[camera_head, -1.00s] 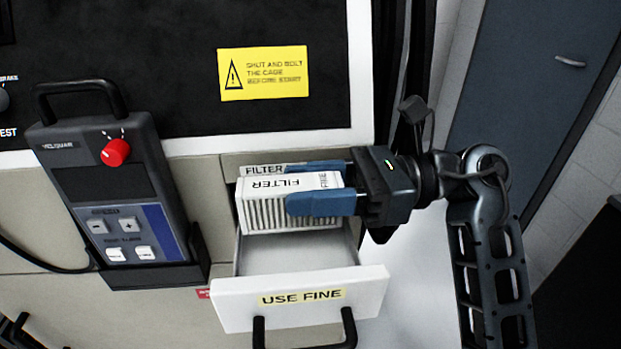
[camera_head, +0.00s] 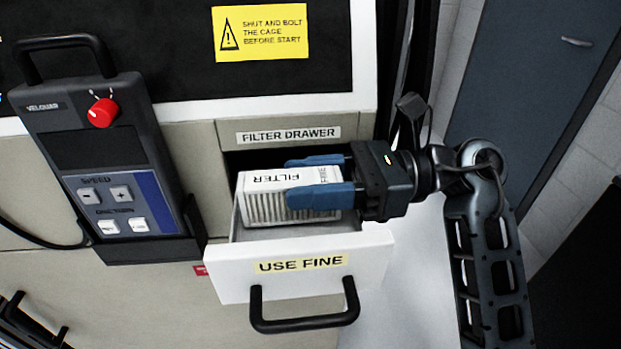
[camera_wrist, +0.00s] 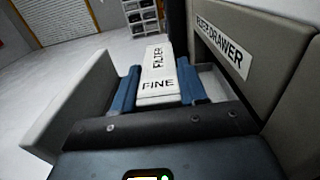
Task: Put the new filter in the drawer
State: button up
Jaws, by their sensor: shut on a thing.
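The new filter (camera_head: 268,207) is a white box with dark pleats, printed FILTER and FINE on top. It also shows in the wrist view (camera_wrist: 158,72). My gripper (camera_head: 316,180) is shut on it from the right, with one blue finger on each long side. The open drawer (camera_head: 240,266) has a white front marked USE FINE and a black handle (camera_head: 305,318).
A label FILTER DRAWER (camera_head: 289,135) is on the panel above the drawer slot. A control pendant (camera_head: 110,160) with a red knob hangs left of the drawer. A yellow warning sign (camera_head: 260,33) is above. Floor shows free at the right.

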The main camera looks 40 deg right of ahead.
jog(key=shift+f+b, duration=0.45)
jog(key=shift+f, duration=0.05)
jog(key=o, duration=1.3)
jog(key=shift+c, duration=0.2)
jog(key=shift+d, duration=0.1)
jog(key=b+v, duration=0.1)
jog(key=v, duration=0.6)
jog(key=shift+s+d, duration=0.25)
